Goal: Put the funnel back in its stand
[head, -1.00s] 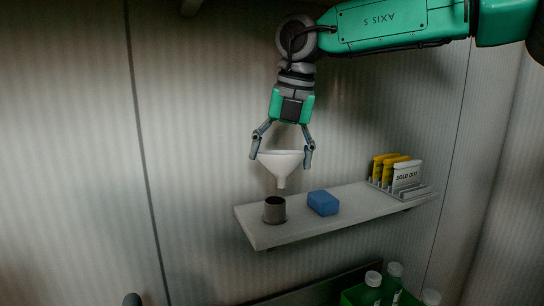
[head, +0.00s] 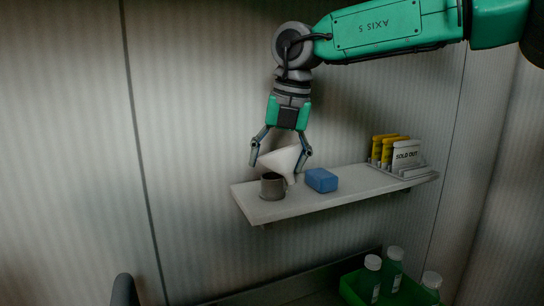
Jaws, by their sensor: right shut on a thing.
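The white funnel (head: 281,160) is between the fingers of my right gripper (head: 281,160), which is shut on it. The funnel is tilted, its wide rim leaning up to the left and its spout pointing down to the right. The stand, a dark grey open cup (head: 272,188), is upright near the left end of the wall shelf (head: 290,208). The spout shows just right of the stand's rim, not inside it. I cannot tell whether the funnel touches the stand or the shelf. My left gripper is not in view.
A blue block (head: 321,180) lies on the shelf close to the right of the stand. A holder with yellow cards and a "SOLD OUT" card (head: 406,155) stands at the shelf's right end. Below, a green crate (head: 352,291) holds bottles with white caps (head: 396,253).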

